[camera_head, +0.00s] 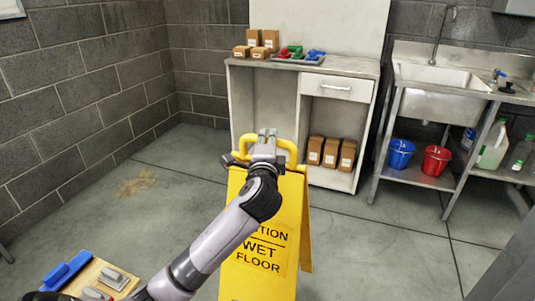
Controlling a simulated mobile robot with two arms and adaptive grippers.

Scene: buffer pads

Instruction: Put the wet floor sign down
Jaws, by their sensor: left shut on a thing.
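The yellow wet floor sign (252,272) is in the middle of the head view, upright, with its two panels spread apart at the right side. Its black lettering is partly hidden behind my left arm. My left gripper (267,136) is shut on the handle at the top of the sign. The sign's lower edge is out of the picture, so I cannot tell whether it touches the floor. My right gripper is not in view.
A cabinet (245,78) with small boxes (331,153) stands behind the sign. A sink bench (432,95) with a blue bucket (400,154) and a red bucket (436,160) is at right. A brownish stain (136,183) marks the open floor at left.

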